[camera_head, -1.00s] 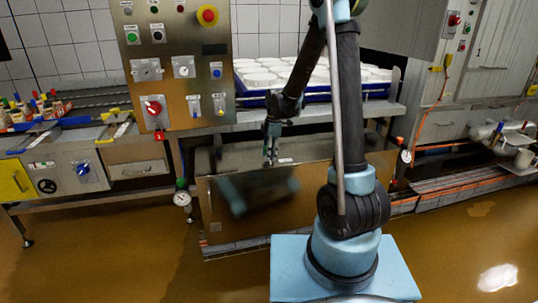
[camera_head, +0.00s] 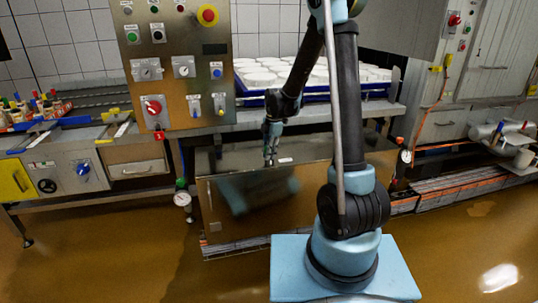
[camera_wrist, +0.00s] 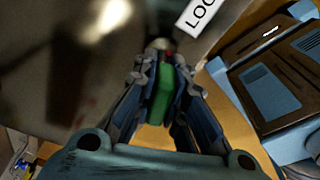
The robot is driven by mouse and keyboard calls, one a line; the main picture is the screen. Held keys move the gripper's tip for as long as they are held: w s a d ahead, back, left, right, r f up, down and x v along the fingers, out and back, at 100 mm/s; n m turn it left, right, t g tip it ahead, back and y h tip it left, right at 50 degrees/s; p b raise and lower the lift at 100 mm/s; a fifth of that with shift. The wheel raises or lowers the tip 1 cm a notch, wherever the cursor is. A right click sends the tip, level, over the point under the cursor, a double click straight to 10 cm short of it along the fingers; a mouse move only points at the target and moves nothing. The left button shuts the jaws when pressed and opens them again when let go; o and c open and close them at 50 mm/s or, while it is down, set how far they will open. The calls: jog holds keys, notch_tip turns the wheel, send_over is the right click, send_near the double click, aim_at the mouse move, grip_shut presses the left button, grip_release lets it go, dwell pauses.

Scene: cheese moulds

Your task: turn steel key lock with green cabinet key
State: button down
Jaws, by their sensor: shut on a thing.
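My gripper (camera_wrist: 160,100) is shut on the green cabinet key (camera_wrist: 162,92), whose green head shows between the fingers in the wrist view. Just past the fingertips is a small round steel piece (camera_wrist: 160,44), which looks like the key lock, with a red spot beside it. The key's tip is hidden, so I cannot tell whether it sits in the lock. A white label reading "LOC" (camera_wrist: 203,14) is beside it, cut off by the frame. In the head view my gripper (camera_head: 270,158) points down at the top edge of a steel cabinet (camera_head: 240,225).
A control panel (camera_head: 180,100) with knobs and a red emergency button stands at the left. A blue tray (camera_head: 378,95) of white moulds sits on the bench behind my arm. A gauge (camera_head: 182,198) is left of the cabinet. The floor in front is clear.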

jog(key=n, duration=0.5)
jog(key=shift+w+d+h, duration=0.1)
jog(key=shift+h, duration=0.2)
jog(key=shift+n, duration=0.3)
jog(key=shift+n+g, duration=0.3)
jog(key=shift+n, duration=0.5)
jog(key=n, duration=0.4)
jog(key=shift+h, duration=0.3)
jog(key=n, duration=0.3)
jog(key=c, duration=1.5)
grip_release()
jog(key=shift+c, duration=0.2)
